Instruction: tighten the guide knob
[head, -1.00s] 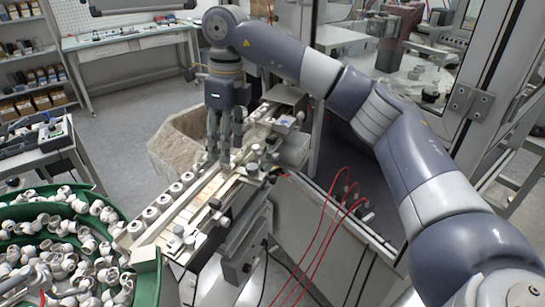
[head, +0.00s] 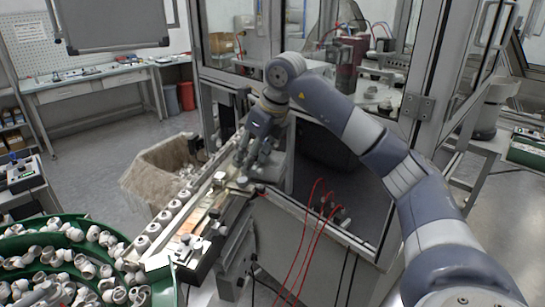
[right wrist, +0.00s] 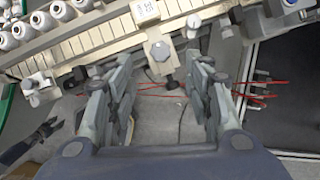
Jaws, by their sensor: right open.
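My right gripper (head: 252,152) is open, its fingers pointing down at the far part of the cap rail (head: 178,222). In the right wrist view its fingers (right wrist: 165,100) stand apart on both sides of a grey faceted knob (right wrist: 159,51) on the rail's edge. I see no contact with the knob, and a small dark fitting (right wrist: 170,82) shows just below it. Which knob is the guide knob is not marked. In the head view the fingers partly hide that part of the rail. I see no left gripper.
A green bowl of white caps (head: 158,286) stands at lower left. Several caps line the rail. A stone-coloured bin (head: 150,178) is behind it. Red cables (head: 310,235) hang right of the rail, by the glazed machine frame (head: 415,105).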

